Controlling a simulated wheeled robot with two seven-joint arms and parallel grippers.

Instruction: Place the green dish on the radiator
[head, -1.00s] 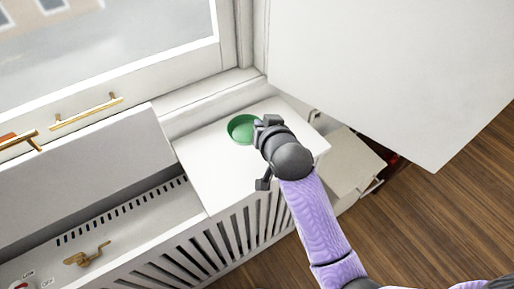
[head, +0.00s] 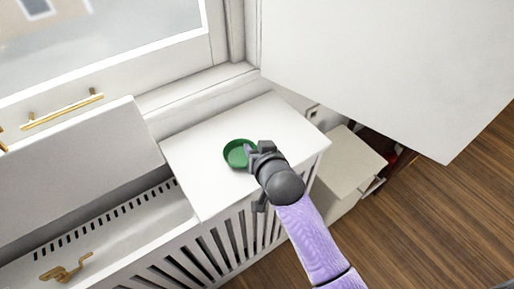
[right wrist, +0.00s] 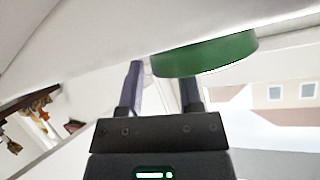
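The green dish (head: 238,155) is a shallow round bowl on the white top of the radiator cover (head: 205,195), near its middle in the head view. My right gripper (head: 254,153) is at the dish's right rim. In the right wrist view the dish (right wrist: 210,54) shows side-on against the white surface. The right gripper's fingers (right wrist: 162,85) stand well apart there. One fingertip is hidden behind the dish wall, the other is at its left side. The gripper looks open around the rim. My left gripper is not in view.
A white panel (head: 385,65) overhangs the right side. An open recess with a brass tap-like handle (head: 66,270) is at lower left. A pale box (head: 345,165) stands right of the cover. Bare top surrounds the dish.

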